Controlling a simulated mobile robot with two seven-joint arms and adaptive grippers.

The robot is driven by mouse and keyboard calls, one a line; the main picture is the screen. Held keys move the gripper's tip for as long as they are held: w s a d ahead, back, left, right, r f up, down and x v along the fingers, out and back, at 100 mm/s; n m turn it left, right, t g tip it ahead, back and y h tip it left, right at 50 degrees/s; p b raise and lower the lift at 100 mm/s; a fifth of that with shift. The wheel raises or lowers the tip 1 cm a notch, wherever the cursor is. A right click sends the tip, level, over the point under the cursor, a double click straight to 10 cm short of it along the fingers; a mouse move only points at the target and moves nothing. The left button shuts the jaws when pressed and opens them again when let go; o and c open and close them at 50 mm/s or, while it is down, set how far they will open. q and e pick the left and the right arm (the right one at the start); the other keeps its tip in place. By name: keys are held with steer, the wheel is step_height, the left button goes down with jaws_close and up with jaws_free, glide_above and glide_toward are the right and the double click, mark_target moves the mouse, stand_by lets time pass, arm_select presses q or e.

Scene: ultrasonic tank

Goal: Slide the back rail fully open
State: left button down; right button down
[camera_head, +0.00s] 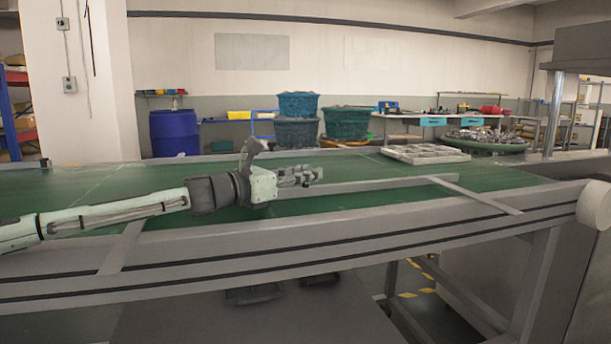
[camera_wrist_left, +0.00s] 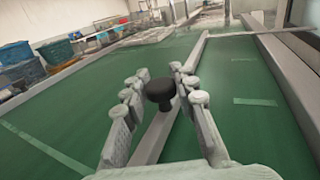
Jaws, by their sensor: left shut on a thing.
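The back rail (camera_head: 385,184) is a long grey bar lying over the green conveyor belt. It also shows in the left wrist view (camera_wrist_left: 150,146), running away from me. A black round knob (camera_wrist_left: 160,89) stands on it, between the fingers of my left gripper (camera_wrist_left: 163,96). My left gripper (camera_head: 304,176) is shut on the knob, low over the belt, with its arm reaching in from the left. In the head view the gripper hides the knob and part of the rail. My right gripper is in neither view.
The green belt (camera_head: 345,207) is clear around the rail. Flat grey crossbars (camera_head: 478,194) (camera_head: 122,247) lie at the front frame (camera_head: 250,241). Blue and green tubs (camera_head: 297,131) and a blue barrel (camera_head: 174,133) stand farther back.

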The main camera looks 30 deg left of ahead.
arm_select(q)
steer(key=c, duration=1.6)
jaws_free()
steer(key=shift+s+d+f, duration=0.1)
steer(key=shift+d+f, duration=0.15)
steer(key=shift+d, duration=0.05)
steer(key=o, duration=0.4)
steer(key=shift+s+r, duration=0.1)
steer(key=shift+r, duration=0.05)
steer(key=shift+o, duration=0.2)
steer(key=shift+a, duration=0.1)
steer(key=shift+r, duration=0.1)
